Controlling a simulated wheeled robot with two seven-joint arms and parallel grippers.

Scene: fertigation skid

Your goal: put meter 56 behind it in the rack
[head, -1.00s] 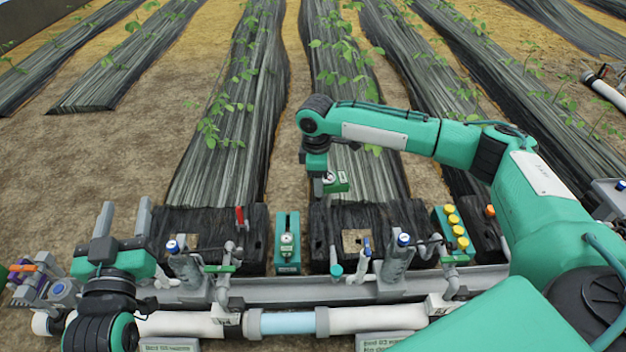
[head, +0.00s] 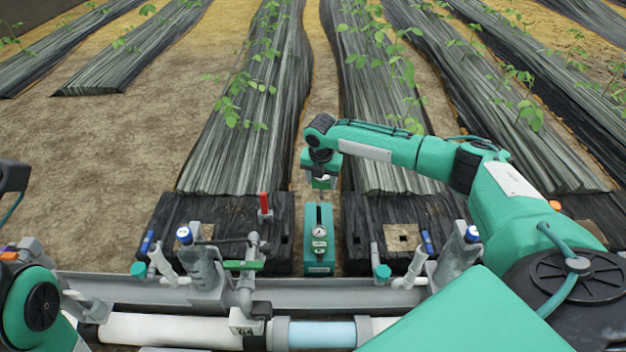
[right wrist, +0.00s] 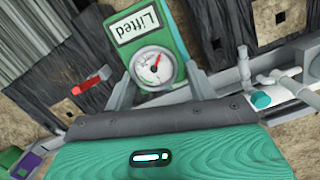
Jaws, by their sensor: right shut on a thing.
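In the right wrist view the held meter (right wrist: 141,30) sits between the grey fingers, with a round dial and a display reading "Lifted". No number is readable. My left gripper is not in view.
A grey rail (head: 330,287) and a white pipe (head: 165,330) run across the front. Grey valve brackets with blue caps (head: 184,234) (head: 472,234) stand on both sides of the rack. A red handle (head: 265,203) rises left of it. Film-covered plant beds lie behind.

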